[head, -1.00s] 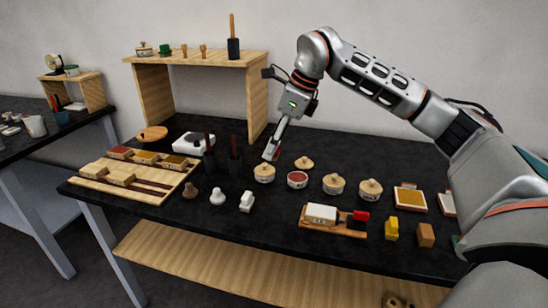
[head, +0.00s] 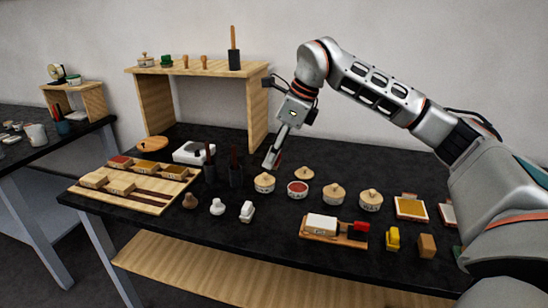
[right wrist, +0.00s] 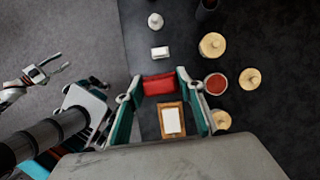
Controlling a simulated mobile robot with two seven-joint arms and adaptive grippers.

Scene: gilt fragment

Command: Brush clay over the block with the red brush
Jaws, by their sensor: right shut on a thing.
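My right gripper (head: 273,160) hangs over the table, above and behind a lidded pot. In the right wrist view its fingers are shut on the red brush (right wrist: 158,84), which shows as a plain red block between the tips. An open pot of red clay (head: 297,189) stands just to its right, below the gripper's height; it also shows in the right wrist view (right wrist: 215,84). The block (head: 322,224), pale and white-topped, lies on a wooden tray (head: 318,238) nearer the front. My left gripper (right wrist: 58,68) shows open and empty at the left of the right wrist view.
Lidded pots (head: 334,193) stand beside the clay pot, and a loose lid (head: 304,173) lies behind it. Dark holders (head: 236,170) with upright sticks and a wooden shelf (head: 200,64) stand to the left. A red and black piece (head: 359,230) sits on the tray's right end.

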